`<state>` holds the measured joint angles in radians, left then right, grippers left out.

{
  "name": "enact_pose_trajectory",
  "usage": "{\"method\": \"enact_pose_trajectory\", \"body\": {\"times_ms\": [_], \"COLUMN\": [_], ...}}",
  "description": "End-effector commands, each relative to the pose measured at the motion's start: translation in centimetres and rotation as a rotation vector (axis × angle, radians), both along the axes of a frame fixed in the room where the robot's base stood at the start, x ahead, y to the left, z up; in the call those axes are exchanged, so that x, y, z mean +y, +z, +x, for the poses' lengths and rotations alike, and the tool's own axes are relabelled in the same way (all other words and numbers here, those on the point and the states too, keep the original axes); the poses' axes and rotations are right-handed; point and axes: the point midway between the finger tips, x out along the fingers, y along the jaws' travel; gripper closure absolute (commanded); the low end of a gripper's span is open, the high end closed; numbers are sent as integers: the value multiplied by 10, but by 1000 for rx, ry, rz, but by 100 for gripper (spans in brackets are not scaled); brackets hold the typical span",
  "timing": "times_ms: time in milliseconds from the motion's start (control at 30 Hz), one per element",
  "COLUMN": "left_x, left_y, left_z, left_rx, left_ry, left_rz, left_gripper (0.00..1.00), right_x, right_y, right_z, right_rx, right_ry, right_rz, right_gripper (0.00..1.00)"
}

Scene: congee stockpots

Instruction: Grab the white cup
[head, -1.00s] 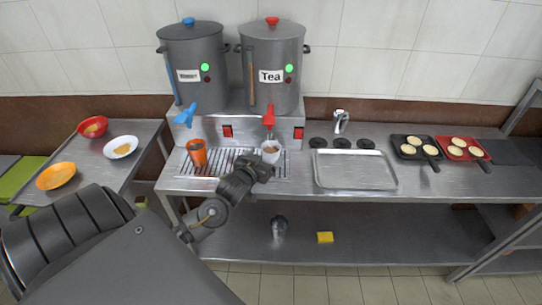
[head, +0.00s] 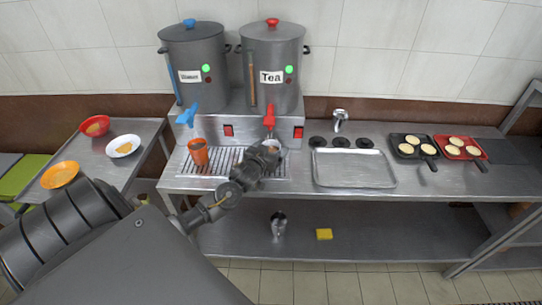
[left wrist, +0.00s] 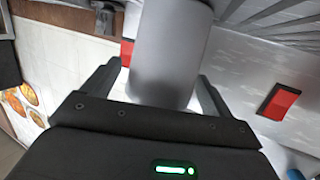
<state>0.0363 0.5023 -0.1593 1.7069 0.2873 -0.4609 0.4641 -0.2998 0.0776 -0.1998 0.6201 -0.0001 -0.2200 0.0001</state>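The white cup (head: 271,144) stands on the drip grate under the red tap of the Tea pot, and my left gripper partly hides it in the head view. In the left wrist view the cup (left wrist: 168,55) shows as a pale cylinder between the two fingers. My left gripper (head: 266,152) is at the cup's near side. In the left wrist view its fingers (left wrist: 158,88) are spread on either side of the cup, with a small gap at the left finger. My right gripper is not in view.
An orange cup (head: 198,152) stands left on the grate. Two stockpots (head: 272,75) sit above, with a blue tap (head: 187,115) and a red tap (head: 269,117) hanging low. A metal tray (head: 353,168) lies to the right. Bowls stand on the left table.

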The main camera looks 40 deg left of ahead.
Motion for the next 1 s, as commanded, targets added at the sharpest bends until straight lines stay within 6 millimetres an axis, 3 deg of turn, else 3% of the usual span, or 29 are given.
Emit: {"method": "enact_pose_trajectory", "body": {"times_ms": [33, 367, 733, 1000], "left_x": [0, 0, 0, 0], "left_y": [0, 0, 5, 33], "left_z": [0, 0, 0, 0], "left_rx": [0, 0, -3, -6], "left_ry": [0, 0, 0, -1], "left_rz": [0, 0, 0, 0], "left_gripper": [21, 64, 66, 66], "right_x": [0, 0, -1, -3], "right_y": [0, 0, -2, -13], "right_z": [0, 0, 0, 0], "right_rx": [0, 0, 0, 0], "right_ry": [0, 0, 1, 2], "right_rz": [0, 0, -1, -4], "right_gripper": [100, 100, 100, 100]}}
